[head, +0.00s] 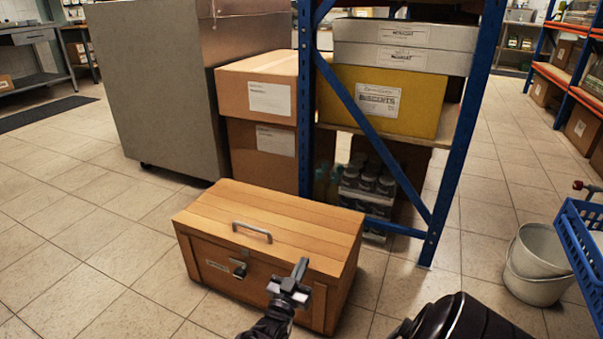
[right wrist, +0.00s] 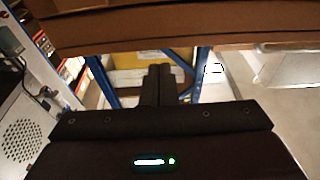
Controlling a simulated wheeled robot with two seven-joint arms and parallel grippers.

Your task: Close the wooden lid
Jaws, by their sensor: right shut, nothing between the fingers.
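The wooden lid (head: 285,211) is the planked top of a wooden chest (head: 214,268) on the floor. It lies flat across the chest in the head view, with no clear gap showing. A grey handle (head: 252,231) is on its top, and a dark latch (head: 239,270) is on the chest's front. My right gripper (head: 300,268) is shut and empty, in front of the lid's front right edge; I cannot tell whether it touches. In the right wrist view, the shut fingers (right wrist: 157,84) are below a brown wooden surface (right wrist: 160,32). My left gripper is not in view.
A blue shelf rack (head: 304,110) with a yellow box (head: 345,103) and cardboard boxes (head: 262,155) stands close behind the chest. A grey cabinet (head: 155,90) is at the back left. White buckets (head: 538,263) and a blue crate (head: 578,240) are at right. Floor at left is clear.

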